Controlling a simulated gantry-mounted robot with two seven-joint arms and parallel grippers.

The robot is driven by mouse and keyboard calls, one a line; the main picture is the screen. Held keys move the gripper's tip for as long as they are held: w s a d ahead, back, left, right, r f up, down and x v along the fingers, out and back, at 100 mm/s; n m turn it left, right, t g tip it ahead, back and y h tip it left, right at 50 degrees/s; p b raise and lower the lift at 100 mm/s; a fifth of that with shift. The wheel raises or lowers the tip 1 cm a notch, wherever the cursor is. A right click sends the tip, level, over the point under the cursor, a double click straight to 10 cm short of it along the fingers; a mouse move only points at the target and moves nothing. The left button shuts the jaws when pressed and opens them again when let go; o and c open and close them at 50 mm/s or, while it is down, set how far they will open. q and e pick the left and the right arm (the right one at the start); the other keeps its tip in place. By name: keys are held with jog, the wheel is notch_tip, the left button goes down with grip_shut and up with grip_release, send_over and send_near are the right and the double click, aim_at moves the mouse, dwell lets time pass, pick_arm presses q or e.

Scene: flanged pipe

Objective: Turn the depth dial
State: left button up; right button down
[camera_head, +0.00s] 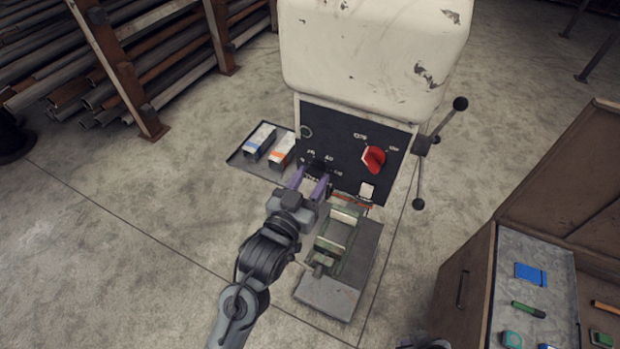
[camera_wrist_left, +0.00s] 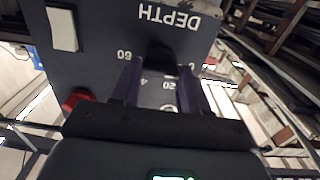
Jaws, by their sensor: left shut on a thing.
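The depth dial (camera_wrist_left: 165,55) is a dark knob on the machine's black front panel (camera_head: 340,140), below the upside-down word DEPTH in the left wrist view. Numbers such as 60 and 20 show around it. My left gripper (camera_head: 316,176) reaches the panel's lower left in the head view, with its purple fingers on the dial. In the left wrist view its fingers (camera_wrist_left: 162,80) stand on either side of the dark knob, shut on it. The fingers hide much of the dial.
A red knob (camera_head: 374,159) and a white switch (camera_head: 367,191) sit right of the dial. A green vise (camera_head: 332,245) stands below on the machine base. A tray with boxes (camera_head: 262,146) lies left. A lever handle (camera_head: 437,135) juts out right; an open tool cabinet (camera_head: 478,285) stands lower right.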

pick_arm(q)
jog(key=o, duration=1.1)
jog(key=shift+c, duration=0.2)
jog(key=shift+s+a, duration=0.1)
jog(key=b+v, duration=0.3)
jog(key=v, duration=0.7)
jog(key=shift+s, duration=0.25)
jog(key=shift+a, duration=0.1)
